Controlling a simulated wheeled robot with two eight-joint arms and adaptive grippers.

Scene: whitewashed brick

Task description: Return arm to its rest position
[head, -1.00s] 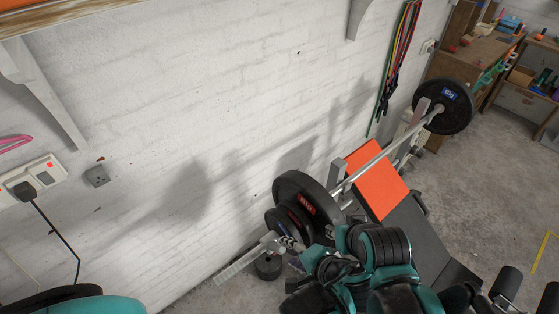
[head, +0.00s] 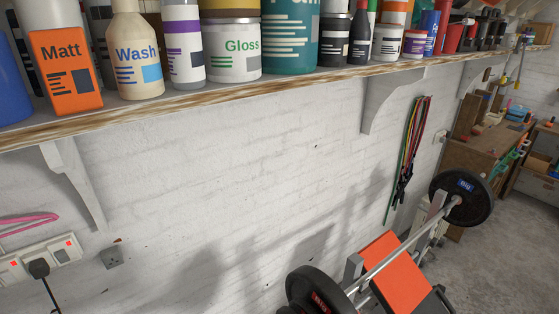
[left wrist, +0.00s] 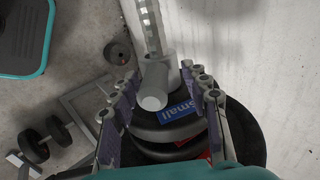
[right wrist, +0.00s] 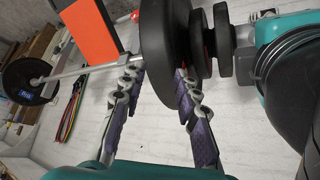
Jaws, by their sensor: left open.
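Neither gripper shows in the head view now. In the left wrist view my left gripper (left wrist: 158,72) is open, its fingers apart. In the right wrist view my right gripper (right wrist: 155,70) is open with nothing held. A large black weight plate (right wrist: 163,45) is beyond its fingertips, and the white wall shows between the fingers.
A barbell (head: 392,252) rests above an orange bench pad (head: 396,280) at lower right. A wooden shelf (head: 215,92) with paint containers spans the top. Resistance bands (head: 408,150) hang on the wall. Dumbbells (left wrist: 45,140) lie on the floor. The floor at right is clear.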

